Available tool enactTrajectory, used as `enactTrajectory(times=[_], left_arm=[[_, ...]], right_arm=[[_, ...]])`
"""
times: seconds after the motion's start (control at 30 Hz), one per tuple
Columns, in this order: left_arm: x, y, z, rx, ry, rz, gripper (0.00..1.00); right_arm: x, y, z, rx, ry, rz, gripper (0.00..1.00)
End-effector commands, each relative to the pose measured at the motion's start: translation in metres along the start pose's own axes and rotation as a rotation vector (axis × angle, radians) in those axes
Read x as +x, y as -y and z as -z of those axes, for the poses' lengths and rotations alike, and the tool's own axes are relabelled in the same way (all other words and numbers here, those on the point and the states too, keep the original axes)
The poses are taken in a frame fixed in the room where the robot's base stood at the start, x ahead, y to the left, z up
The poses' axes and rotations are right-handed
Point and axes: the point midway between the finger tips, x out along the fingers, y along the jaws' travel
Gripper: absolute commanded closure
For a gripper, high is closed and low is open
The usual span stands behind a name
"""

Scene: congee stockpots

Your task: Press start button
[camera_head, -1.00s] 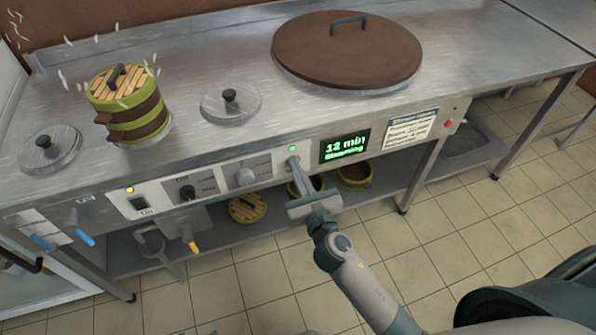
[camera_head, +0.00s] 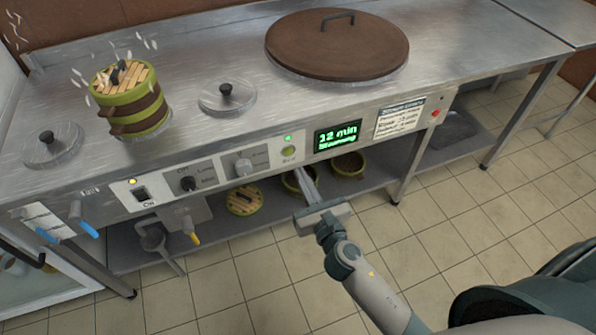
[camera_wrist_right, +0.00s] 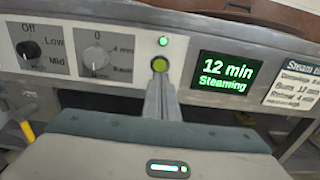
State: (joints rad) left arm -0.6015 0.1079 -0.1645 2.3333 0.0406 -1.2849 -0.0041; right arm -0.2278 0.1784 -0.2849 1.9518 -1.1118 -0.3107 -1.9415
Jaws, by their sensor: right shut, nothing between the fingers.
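The start button (camera_head: 289,151) is a round yellow-green button on the steamer's front panel, under a lit green lamp (camera_head: 288,138). It also shows in the right wrist view (camera_wrist_right: 159,65), just beyond my fingertips. My right gripper (camera_head: 300,170) is shut and empty, a little below the button in the head view. In the right wrist view the shut fingers (camera_wrist_right: 160,82) point up at the button, and I see no clear contact. The display (camera_head: 337,136) beside it reads "12 min Steaming" in green. My left gripper is not in view.
Knobs (camera_head: 188,184) and a lit power switch (camera_head: 140,195) sit left on the panel. A steaming bamboo basket (camera_head: 131,97) and a large brown lid (camera_head: 337,45) stand on the counter. A red button (camera_head: 435,113) is at the right. Free floor lies in front.

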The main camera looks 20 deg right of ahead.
Motion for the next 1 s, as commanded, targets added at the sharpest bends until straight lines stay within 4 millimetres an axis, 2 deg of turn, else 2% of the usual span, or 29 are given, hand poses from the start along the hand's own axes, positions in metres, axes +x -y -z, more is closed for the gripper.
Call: enactTrajectory(times=[0.3,0.5,1.0], left_arm=[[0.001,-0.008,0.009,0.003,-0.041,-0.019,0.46],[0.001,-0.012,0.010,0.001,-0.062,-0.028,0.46],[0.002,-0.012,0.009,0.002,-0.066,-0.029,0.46]], right_arm=[[-0.046,-0.001,0.002,0.001,-0.003,-0.001,1.00],[-0.066,0.000,0.002,0.001,-0.002,0.000,1.00],[-0.071,-0.001,0.000,0.000,-0.001,0.000,1.00]])
